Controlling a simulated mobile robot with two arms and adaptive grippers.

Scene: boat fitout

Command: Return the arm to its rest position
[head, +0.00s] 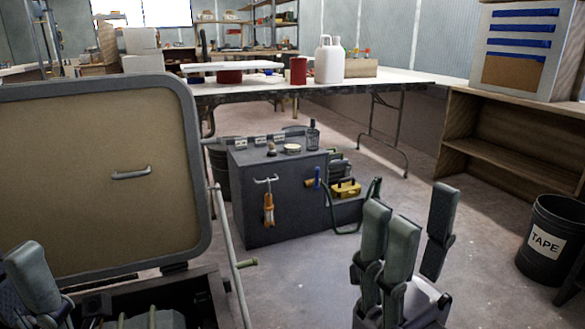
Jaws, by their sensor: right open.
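My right gripper (413,222) is at the lower right of the head view, its grey-green fingers pointing up. Its fingers stand apart, with nothing between them. Open floor lies behind it. Part of my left gripper (33,278) shows at the lower left edge, in front of the raised hatch lid (80,190). Most of it is cut off by the frame, so its opening is hidden.
The hatch lid stands open over a dark compartment (205,300), with a thin prop rod (232,260) beside it. A grey cabinet (285,200) with tools stands beyond. A black TAPE bin (550,240) and wooden shelf (500,150) are right.

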